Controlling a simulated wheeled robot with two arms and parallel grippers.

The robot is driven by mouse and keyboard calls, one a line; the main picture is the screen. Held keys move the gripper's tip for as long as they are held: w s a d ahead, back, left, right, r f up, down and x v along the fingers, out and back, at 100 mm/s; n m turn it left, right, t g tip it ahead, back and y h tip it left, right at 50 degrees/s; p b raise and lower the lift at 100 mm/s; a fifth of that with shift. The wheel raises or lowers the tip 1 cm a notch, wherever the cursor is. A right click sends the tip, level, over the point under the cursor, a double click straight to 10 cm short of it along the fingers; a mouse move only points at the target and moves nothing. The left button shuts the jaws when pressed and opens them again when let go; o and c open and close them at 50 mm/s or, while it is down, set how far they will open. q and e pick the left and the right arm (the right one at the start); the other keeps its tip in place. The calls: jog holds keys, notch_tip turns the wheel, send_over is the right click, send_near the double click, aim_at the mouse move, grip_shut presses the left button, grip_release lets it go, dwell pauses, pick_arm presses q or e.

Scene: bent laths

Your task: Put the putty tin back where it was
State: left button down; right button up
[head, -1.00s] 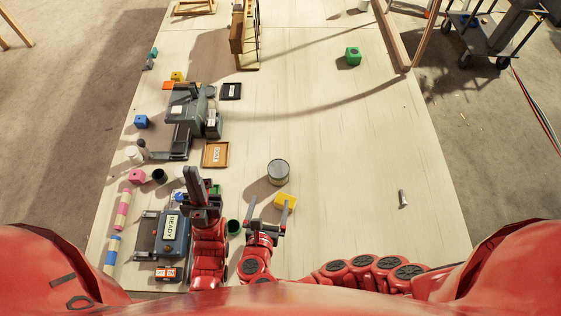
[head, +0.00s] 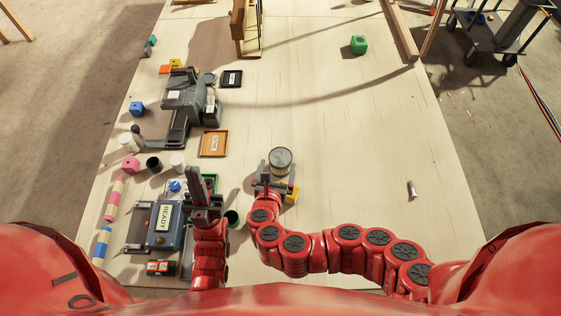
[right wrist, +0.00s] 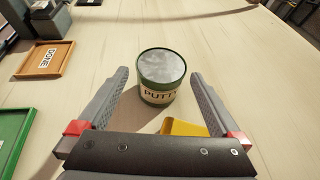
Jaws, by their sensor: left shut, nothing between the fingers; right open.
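The putty tin (head: 280,161) is a round can with a grey lid and a green rim. It stands upright on the pale table, and its PUTTY label shows in the right wrist view (right wrist: 160,96). My right gripper (head: 277,179) is open just on the near side of the tin. In the right wrist view its fingers (right wrist: 160,76) appear on either side of the tin, with a gap at each side. My left gripper (head: 197,172) is shut and empty, further left beside the READY box (head: 165,226).
A yellow block (head: 294,193) lies close by my right gripper; it also shows in the right wrist view (right wrist: 183,128). An orange DONE tray (head: 214,143) and a green tray (head: 210,182) lie to the left. A small tube (head: 411,190) lies right. The right side is mostly clear.

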aim_at(280, 159)
jog(key=shift+x, duration=2.7)
jog(key=shift+d+r, duration=0.1)
jog(key=shift+d, duration=0.05)
jog(key=c, duration=1.5)
jog(key=shift+r, duration=0.1)
